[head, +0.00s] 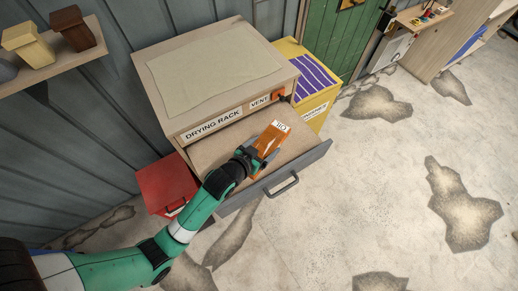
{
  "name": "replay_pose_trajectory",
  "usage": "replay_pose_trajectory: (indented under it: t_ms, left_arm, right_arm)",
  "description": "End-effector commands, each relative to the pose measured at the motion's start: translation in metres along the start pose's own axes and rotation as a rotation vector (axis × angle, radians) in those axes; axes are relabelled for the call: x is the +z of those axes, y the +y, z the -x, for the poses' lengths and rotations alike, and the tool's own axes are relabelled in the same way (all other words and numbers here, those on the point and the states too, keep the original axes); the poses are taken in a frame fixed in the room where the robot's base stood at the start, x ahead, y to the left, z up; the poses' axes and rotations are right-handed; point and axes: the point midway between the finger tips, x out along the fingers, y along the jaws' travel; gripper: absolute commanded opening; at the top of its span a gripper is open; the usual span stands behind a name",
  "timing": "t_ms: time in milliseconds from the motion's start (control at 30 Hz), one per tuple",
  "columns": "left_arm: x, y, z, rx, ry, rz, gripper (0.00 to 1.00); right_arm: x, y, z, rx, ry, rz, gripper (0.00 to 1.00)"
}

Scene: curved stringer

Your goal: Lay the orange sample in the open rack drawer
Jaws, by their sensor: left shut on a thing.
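The orange sample (269,138) is a small orange block with a white label on its far end. My left gripper (262,150) is shut on its near end. It shows over the open drawer (213,154) of the drying rack (164,93). I cannot tell whether the sample touches the drawer floor or is held just above it. The drawer has a grey front with a bar handle (283,184) and is pulled out toward the lower right. My gripper and arm hide part of the drawer. My right gripper is not in view.
A red box (160,184) stands left of the drawer, near my arm. A yellow bin (310,88) with purple stripes stands right of the rack. A shelf (60,62) with small boxes is on the left wall. The floor to the right is clear.

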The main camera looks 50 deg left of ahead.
Motion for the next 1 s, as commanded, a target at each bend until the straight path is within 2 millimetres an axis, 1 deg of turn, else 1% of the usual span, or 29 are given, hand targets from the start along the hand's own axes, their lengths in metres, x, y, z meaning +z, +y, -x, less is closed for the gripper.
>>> replay_pose_trajectory:
  t_ms: [33, 100, 200, 400, 433, 500, 600, 867, 967, 1000]
  left_arm:
    - [0.011, -0.01, -0.01, -0.004, -0.003, 0.003, 0.15]
    - [0.018, -0.018, -0.02, -0.003, -0.001, 0.002, 0.15]
    - [0.025, -0.025, -0.029, 0.0, 0.0, 0.001, 0.15]
    - [0.029, -0.03, -0.034, 0.0, 0.001, 0.0, 0.15]
    - [0.032, -0.033, -0.036, -0.001, 0.0, 0.002, 0.15]
    - [0.045, -0.032, -0.043, 0.001, -0.002, -0.001, 0.15]
    - [0.056, -0.032, -0.049, 0.001, -0.001, -0.001, 0.15]
    - [0.057, -0.031, -0.05, 0.001, 0.001, -0.001, 0.15]
    - [0.06, -0.031, -0.052, 0.001, 0.001, -0.001, 0.15]
    - [0.061, -0.031, -0.052, 0.001, -0.001, -0.001, 0.89]
  right_arm:
    - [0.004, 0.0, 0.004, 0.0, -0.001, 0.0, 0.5]
    - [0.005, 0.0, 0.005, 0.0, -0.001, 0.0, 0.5]
    - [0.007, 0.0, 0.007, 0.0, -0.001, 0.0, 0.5]
    - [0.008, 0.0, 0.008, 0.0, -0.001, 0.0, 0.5]
    - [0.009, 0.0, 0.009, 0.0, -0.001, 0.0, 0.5]
    - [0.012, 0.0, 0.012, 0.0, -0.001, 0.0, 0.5]
    - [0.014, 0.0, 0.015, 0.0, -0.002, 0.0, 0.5]
    - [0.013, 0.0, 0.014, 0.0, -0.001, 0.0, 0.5]
    - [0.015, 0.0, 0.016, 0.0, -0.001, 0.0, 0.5]
    - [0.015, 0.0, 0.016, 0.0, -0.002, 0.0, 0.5]
